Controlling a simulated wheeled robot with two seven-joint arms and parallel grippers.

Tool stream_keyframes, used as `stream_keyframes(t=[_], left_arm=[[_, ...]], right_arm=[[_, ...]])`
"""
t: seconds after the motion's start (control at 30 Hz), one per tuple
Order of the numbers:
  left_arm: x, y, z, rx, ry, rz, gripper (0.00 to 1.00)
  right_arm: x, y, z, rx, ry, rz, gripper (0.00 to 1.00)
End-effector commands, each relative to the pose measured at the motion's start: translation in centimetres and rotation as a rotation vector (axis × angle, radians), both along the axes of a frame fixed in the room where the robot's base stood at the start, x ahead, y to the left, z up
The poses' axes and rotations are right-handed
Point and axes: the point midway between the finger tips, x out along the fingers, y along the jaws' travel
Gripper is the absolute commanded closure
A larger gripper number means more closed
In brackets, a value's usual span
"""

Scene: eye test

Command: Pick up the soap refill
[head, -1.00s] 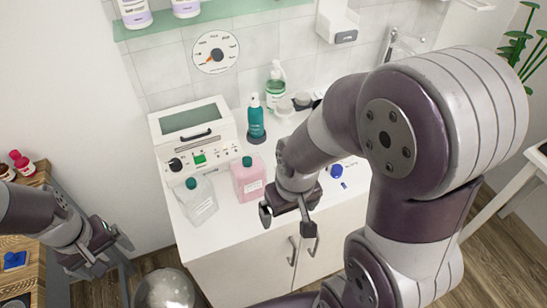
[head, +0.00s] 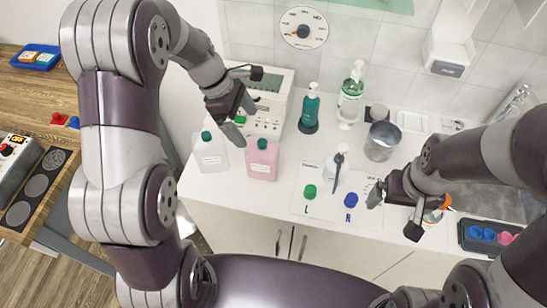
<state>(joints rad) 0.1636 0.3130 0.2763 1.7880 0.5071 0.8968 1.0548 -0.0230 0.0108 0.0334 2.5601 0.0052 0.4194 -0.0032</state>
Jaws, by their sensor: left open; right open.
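Two square bottles with dark green caps stand upright at the counter's left front: one filled with pink liquid (head: 262,165) and a clear one (head: 212,157) with a white label. The labels are too small to read, so I cannot tell for certain which is the soap refill. My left gripper (head: 238,112) is open and empty, above and behind the two bottles, in front of the white machine, apart from both caps. My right gripper (head: 392,212) is open and empty over the counter's front, to the right of the blue cap.
A white machine (head: 272,85) stands behind the bottles. A teal pump bottle (head: 309,108), a green-liquid pump bottle (head: 351,95), a metal cup (head: 381,142) and a small clear pump bottle (head: 335,170) stand right of them. A green cap (head: 309,191) and blue cap (head: 351,200) lie in front.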

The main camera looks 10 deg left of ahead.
Motion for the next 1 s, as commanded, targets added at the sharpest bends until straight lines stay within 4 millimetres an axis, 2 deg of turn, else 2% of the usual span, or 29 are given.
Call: stream_keyframes(t=[0.23,0.47,0.63,0.73,0.93,1.0], left_arm=[[-0.1,-2.1,-4.9,0.0,0.009,0.007,0.06],[-0.1,-3.4,-7.6,0.001,0.009,0.006,0.06],[0.0,-4.7,-10.5,0.001,0.007,0.006,0.06],[0.0,-5.0,-11.3,0.002,0.005,0.007,0.06],[0.0,-5.0,-11.4,0.002,0.004,0.006,0.06],[0.1,-5.0,-11.4,0.002,0.004,0.006,0.29]], right_arm=[[0.0,0.0,0.5,0.0,0.0,0.0,0.0],[0.0,0.0,0.9,0.0,0.0,0.0,0.0],[0.0,0.0,1.3,0.0,0.0,0.0,0.0],[0.0,0.0,1.3,0.0,0.0,0.0,0.0],[0.0,0.0,1.2,0.0,0.0,0.0,0.0],[0.0,0.0,1.2,0.0,0.0,0.0,0.0]])
